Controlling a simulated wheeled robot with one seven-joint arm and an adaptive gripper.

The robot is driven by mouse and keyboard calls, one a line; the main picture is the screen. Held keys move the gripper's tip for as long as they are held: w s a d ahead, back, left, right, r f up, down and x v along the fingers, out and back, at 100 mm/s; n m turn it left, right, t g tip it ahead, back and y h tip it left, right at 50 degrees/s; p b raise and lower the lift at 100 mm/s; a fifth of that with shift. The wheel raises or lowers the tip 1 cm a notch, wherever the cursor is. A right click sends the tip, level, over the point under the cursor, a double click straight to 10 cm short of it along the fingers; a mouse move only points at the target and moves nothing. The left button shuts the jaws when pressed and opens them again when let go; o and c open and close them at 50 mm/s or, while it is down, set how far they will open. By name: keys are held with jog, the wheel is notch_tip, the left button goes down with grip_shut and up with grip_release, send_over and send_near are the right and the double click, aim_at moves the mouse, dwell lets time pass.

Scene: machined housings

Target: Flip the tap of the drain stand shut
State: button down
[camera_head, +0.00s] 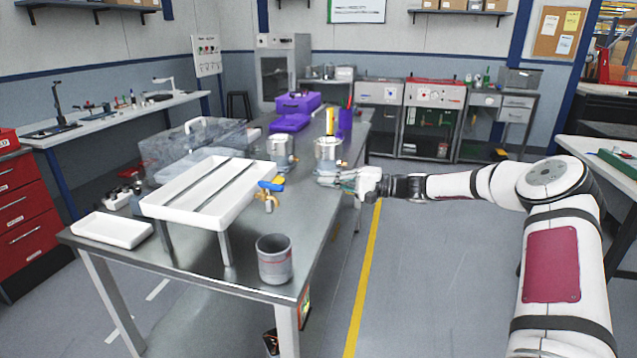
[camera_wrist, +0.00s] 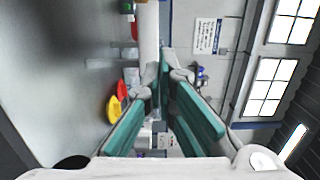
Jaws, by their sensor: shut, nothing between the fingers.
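The drain stand is a white sloped tray (camera_head: 160,205) on metal legs on the steel table. Its brass tap (camera_head: 268,203) sticks out at the tray's right front corner, with a blue lever (camera_head: 272,185) on top lying roughly level across it. I cannot make out the tap in the wrist view.
Two metal pots (camera_head: 281,152) (camera_head: 328,152) stand behind my gripper, the right one close to it. A clear box (camera_head: 192,140) is behind the tray; a shallow white dish (camera_head: 111,231) lies left of it. Purple cases (camera_head: 290,122) are farther back. The tabletop between tap and gripper is clear.

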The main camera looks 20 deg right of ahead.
aim_at(271, 189)
jog(key=w+a+p, duration=0.1)
jog(key=a, duration=0.9)
jog(key=shift+w, duration=0.3)
jog(key=shift+s+d+p, duration=0.1)
jog(key=shift+p, duration=0.2)
